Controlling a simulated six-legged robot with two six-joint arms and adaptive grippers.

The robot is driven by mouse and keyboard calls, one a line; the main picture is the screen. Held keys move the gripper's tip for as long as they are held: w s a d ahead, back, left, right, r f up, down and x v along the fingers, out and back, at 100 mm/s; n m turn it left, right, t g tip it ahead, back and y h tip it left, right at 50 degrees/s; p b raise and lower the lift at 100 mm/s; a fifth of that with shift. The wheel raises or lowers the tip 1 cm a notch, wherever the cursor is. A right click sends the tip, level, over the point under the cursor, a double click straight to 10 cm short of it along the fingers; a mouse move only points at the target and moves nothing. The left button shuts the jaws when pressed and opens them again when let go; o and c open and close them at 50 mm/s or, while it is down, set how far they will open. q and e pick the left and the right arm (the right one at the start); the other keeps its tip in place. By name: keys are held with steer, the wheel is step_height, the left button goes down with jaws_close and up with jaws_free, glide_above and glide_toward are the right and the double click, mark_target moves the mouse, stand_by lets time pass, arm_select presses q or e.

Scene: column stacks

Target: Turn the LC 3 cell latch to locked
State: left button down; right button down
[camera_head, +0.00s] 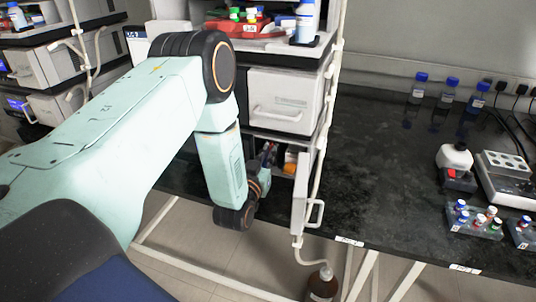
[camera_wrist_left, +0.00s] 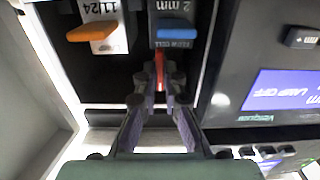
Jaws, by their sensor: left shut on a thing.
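The cell latch shows in the left wrist view as a narrow red lever (camera_wrist_left: 160,66), inside an open instrument compartment. In the head view my left gripper (camera_head: 267,157) reaches into the compartment under the white drawer unit. The fingers cover part of the lever, and its locked or unlocked marking cannot be read. My right gripper is not in view.
The compartment's white door (camera_head: 301,192) hangs open beside my left wrist. An instrument display (camera_wrist_left: 285,92) reading lamp off sits beside the compartment. A brown bottle (camera_head: 321,285) stands below. The black bench (camera_head: 370,180) at right holds bottles and a vial rack (camera_head: 476,219).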

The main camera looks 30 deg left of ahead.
arm_select(q)
steer(key=c, duration=1.5)
jaws_free()
steer(key=shift+o, duration=0.2)
steer(key=v, duration=1.2)
steer(key=shift+f, duration=0.1)
steer(key=s+d+f+g+h, duration=0.45)
steer(key=s+f+g, duration=0.6)
steer(key=f, duration=0.55)
steer(key=s+d+f+m+g, duration=0.1)
steer(key=s+d+g, duration=0.1)
steer(key=s, duration=0.7)
steer(key=s+d+f+m+g, duration=0.1)
steer(key=s+d+g, duration=0.2)
steer(key=s, duration=0.6)
steer(key=shift+d+f+g, duration=0.3)
steer(key=shift+f+g, duration=0.05)
steer(key=shift+g, duration=0.6)
